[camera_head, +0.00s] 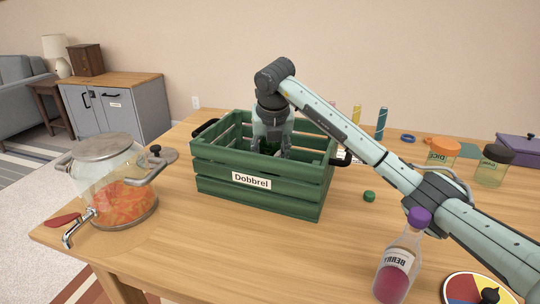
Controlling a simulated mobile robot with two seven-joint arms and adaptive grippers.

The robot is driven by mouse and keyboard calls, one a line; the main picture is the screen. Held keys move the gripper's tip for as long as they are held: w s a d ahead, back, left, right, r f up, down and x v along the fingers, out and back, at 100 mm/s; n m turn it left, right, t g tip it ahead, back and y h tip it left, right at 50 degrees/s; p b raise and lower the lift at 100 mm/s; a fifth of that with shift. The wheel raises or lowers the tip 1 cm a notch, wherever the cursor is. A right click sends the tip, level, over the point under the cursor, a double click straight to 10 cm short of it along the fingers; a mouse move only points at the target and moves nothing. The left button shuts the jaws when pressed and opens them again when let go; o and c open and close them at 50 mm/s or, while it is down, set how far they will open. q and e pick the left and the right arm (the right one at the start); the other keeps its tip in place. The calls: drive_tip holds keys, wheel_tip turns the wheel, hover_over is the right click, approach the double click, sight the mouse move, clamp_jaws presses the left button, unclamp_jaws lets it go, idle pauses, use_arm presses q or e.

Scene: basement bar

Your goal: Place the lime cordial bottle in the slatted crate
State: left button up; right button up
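The green slatted crate (215,180), with a "Dobbrel" label on its front and dark handles, stands on the wooden table. My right arm comes in from the right, and its gripper (270,150) points straight down inside the crate. The two fingers are spread apart, with their tips low between the walls. Something dark green shows between them, too small and shaded to make out. I cannot identify the lime cordial bottle; the front slats hide most of the crate's inside. My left gripper is not in view.
A glass drink dispenser (122,190) with a tap stands left of the crate. A purple-capped berry bottle (398,265) stands front right, near a colour-wheel disc (462,288). A small green object (369,196) lies right of the crate. Jars (492,167) stand farther right.

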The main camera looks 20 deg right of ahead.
drive_tip(key=shift+f, duration=0.15)
drive_tip(key=o, duration=1.4)
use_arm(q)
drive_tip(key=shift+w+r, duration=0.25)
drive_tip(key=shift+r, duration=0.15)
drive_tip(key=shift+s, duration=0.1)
